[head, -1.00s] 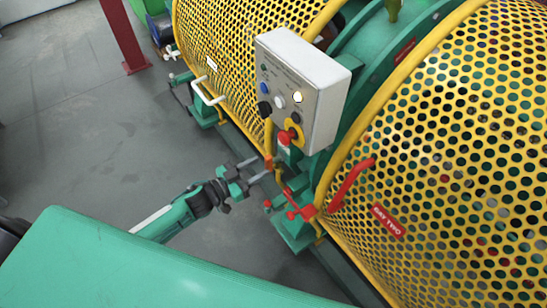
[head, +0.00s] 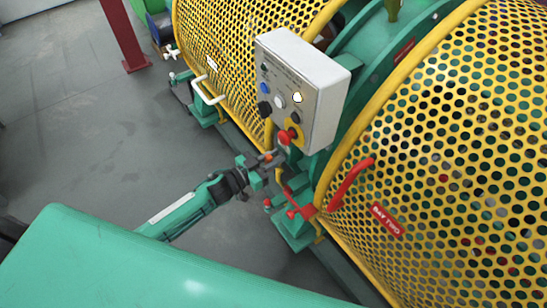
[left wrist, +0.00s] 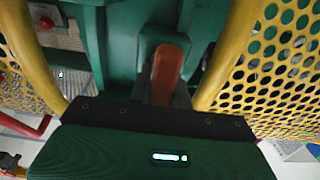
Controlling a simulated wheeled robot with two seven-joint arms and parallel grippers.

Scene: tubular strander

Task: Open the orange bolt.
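The orange bolt (head: 267,156) is small in the head view, low on the green frame between the two yellow mesh guards, below the control box. In the left wrist view its orange handle (left wrist: 168,72) stands upright in front of a green bracket. My left gripper (head: 271,160) is at the bolt, reaching in from the left. Its dark fingers (left wrist: 164,94) lie close on both sides of the orange handle and appear shut on it. The gripper covers part of the bolt in the head view. My right gripper is not in view.
A grey control box (head: 299,90) with a red stop button (head: 285,137) overhangs just above the gripper. A red bolt (head: 298,208) and a red handle (head: 350,183) are close on the right. A white handle (head: 208,92) is on the left guard. The grey floor at left is clear.

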